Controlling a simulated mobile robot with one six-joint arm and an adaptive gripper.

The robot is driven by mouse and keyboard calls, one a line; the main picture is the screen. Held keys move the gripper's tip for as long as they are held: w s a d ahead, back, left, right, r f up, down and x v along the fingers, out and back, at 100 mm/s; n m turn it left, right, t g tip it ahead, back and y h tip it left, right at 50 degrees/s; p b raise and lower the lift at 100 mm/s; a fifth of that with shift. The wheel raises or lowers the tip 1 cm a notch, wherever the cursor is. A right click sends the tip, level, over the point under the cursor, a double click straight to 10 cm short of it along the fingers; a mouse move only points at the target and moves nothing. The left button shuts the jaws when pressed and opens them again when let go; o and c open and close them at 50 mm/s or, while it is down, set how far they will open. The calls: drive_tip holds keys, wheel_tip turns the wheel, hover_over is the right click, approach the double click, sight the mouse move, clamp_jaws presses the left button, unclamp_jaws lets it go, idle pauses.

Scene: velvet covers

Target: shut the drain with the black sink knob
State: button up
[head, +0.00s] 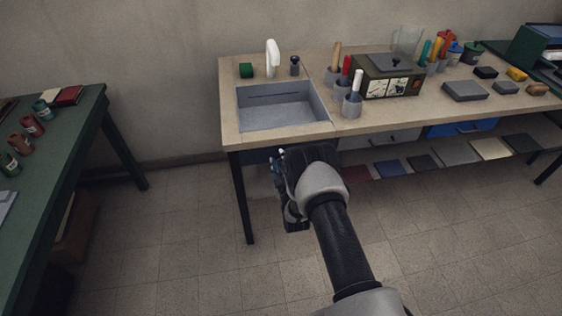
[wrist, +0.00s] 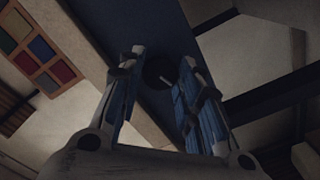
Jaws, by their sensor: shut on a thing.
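The black sink knob (wrist: 159,72) is a dark round disc with a pale pointer mark, set on the dark blue panel (wrist: 150,22) in the wrist view. My gripper (wrist: 164,58) has its two blue fingers on either side of the knob and is shut on it. In the head view my gripper (head: 276,164) is below the counter's front edge, in front of the sink, and my arm hides the knob. The grey sink basin (head: 283,126) is set into the counter. I cannot make out the drain.
A white tap (head: 272,60), a green block (head: 246,70) and a small dark bottle-like item (head: 295,66) stand behind the basin. Cups with tools (head: 353,100) are to its right. A lower shelf (head: 398,170) holds flat pieces. A green table (head: 60,140) stands left, with clear floor between.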

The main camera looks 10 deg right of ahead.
drive_tip(key=shift+n, duration=0.8)
drive_tip(key=o, duration=1.1)
drive_tip(key=s, duration=1.2)
